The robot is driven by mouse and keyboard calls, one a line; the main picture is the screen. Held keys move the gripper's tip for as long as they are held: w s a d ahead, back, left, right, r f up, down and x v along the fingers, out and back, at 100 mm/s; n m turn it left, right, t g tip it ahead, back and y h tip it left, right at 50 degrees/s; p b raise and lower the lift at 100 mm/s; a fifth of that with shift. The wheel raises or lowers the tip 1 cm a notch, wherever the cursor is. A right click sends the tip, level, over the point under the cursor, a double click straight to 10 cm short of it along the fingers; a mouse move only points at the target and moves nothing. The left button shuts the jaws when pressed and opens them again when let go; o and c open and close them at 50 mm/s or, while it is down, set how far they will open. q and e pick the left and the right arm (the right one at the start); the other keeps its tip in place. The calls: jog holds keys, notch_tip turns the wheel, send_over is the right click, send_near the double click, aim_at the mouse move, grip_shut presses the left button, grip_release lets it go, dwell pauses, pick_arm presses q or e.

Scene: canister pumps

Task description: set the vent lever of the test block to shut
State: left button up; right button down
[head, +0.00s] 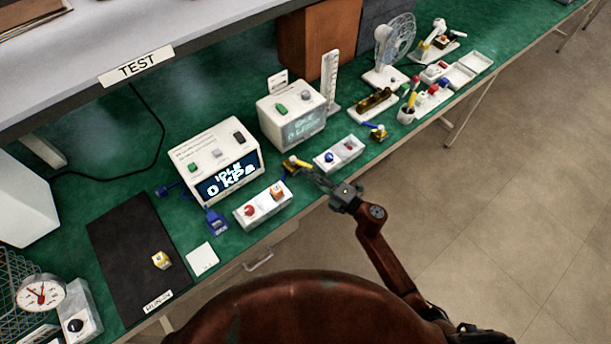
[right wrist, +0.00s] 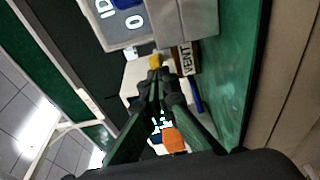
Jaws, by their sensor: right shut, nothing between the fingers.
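The vent lever, a small yellow piece (head: 294,162), shows at the right side of the tester with the "IDLE 0 kPa" display (head: 228,182). In the right wrist view the yellow piece (right wrist: 155,61) is just beyond my fingertips, beside a "VENT" label (right wrist: 186,60). My right gripper (head: 308,170) is shut and empty, with its tips (right wrist: 158,78) close to or against the yellow piece; I cannot tell whether they touch. The fingers hide part of the block under the lever, and its setting cannot be read. My left gripper is not in view.
A white tray (head: 240,215) with a red and an orange part stands at the front edge, left of my right gripper. Another white tray (head: 328,164) is just to the right. A second grey device (head: 271,107) stands behind. A black mat (head: 115,225) lies left.

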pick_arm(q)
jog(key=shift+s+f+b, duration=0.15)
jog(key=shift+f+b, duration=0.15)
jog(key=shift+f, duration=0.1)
pick_arm(e)
jog(key=shift+w+d+n+g+y, duration=0.25)
jog(key=shift+w+n+g+y, duration=0.05)
jog(key=shift+n+g+y, duration=0.35)
jog(key=s+a, duration=0.1)
jog(key=s, duration=0.1)
jog(key=s+a+p, duration=0.1)
jog(key=shift+s+r, duration=0.1)
jog(key=shift+s, duration=0.3)
jog(key=v, duration=0.5)
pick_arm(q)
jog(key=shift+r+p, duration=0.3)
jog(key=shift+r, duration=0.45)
pick_arm(e)
jog(key=v, duration=0.5)
jog(key=shift+s, duration=0.25)
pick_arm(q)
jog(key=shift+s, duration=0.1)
